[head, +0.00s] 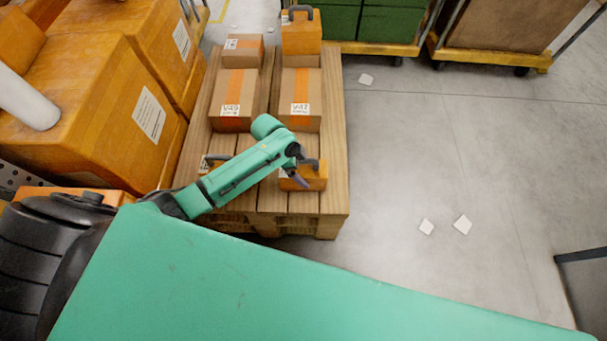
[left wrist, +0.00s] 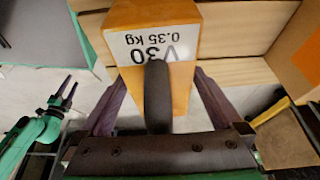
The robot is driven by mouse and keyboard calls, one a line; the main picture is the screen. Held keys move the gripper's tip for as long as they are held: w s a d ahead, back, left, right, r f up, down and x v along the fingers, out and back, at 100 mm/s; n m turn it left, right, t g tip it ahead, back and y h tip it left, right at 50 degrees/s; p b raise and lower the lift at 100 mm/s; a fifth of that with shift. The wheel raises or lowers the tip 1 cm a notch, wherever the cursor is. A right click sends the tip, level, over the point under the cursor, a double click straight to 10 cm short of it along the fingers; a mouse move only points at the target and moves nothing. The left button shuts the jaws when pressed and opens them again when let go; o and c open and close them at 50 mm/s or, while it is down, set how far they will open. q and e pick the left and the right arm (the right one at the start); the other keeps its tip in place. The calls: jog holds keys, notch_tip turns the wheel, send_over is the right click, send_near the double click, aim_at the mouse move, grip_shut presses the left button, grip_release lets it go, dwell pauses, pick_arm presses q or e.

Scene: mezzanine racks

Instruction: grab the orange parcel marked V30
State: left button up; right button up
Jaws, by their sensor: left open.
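The orange parcel marked V30 (left wrist: 185,45) has a white label reading V30, 0.35 kg, and a dark handle (left wrist: 157,95). In the head view the orange parcel (head: 316,178) stands at the pallet's near right, partly behind my left gripper (head: 296,168). In the left wrist view the open left gripper (left wrist: 160,80) has one finger on each side of the handle, with gaps; it holds nothing. My right gripper (left wrist: 66,88) shows at the left of that view, its fingers apart and empty.
The wooden pallet (head: 334,150) also bears several brown cartons, an orange parcel with a handle (head: 302,35) at the back, and another handled item (head: 213,160) partly hidden by my arm. Large orange boxes (head: 90,100) crowd the left. Grey floor (head: 420,150) is mostly clear at right.

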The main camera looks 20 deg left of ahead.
pick_arm(q)
jog(key=shift+r, duration=0.15)
jog(key=c, duration=1.6)
